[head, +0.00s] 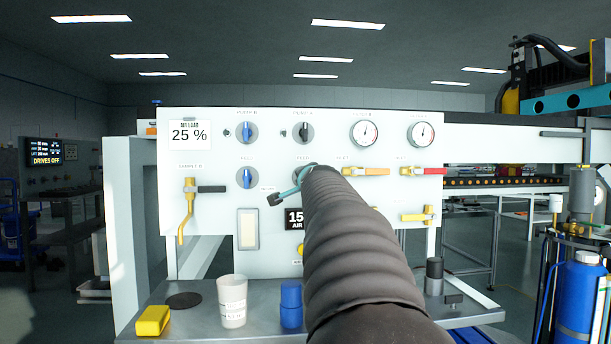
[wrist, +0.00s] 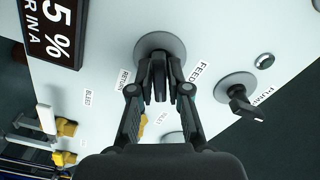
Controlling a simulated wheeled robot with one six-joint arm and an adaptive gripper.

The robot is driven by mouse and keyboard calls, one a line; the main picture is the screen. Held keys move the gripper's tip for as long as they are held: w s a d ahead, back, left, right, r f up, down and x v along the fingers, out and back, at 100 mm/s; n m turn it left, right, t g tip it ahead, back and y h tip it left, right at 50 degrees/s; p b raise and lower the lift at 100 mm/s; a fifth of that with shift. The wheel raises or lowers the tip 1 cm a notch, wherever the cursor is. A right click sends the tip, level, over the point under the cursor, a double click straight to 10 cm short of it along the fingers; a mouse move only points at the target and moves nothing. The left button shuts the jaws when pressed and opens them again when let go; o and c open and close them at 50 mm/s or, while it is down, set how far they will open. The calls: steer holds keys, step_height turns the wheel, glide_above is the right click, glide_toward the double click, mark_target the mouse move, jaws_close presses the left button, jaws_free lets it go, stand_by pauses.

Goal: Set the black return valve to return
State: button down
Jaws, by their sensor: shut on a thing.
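The black valve knob (wrist: 158,78) sits on a round grey plate (wrist: 178,45) on the white panel. In the wrist view the RETURN label is to its left and the FEED label to its right. My gripper (wrist: 160,88) is shut on this knob, one finger on each side. The fingers hide part of the knob, so I cannot tell exactly where it points.
Another black knob (wrist: 240,104) is close by in the wrist view. Blue knobs (head: 247,177) are left of my arm; an orange-handled valve (head: 366,171) is to its right. A white cup (head: 232,300), blue bottle (head: 291,303) and yellow block (head: 153,320) stand on the bench below.

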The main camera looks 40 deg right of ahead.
steer(key=m+p, duration=0.1)
steer(key=m, duration=0.4)
steer(key=shift+f, duration=0.1)
stand_by(0.5)
steer(key=c, duration=1.2)
jaws_free()
steer(key=v, duration=1.2)
steer(key=shift+w+a+f, duration=0.1)
steer(key=shift+a, duration=0.05)
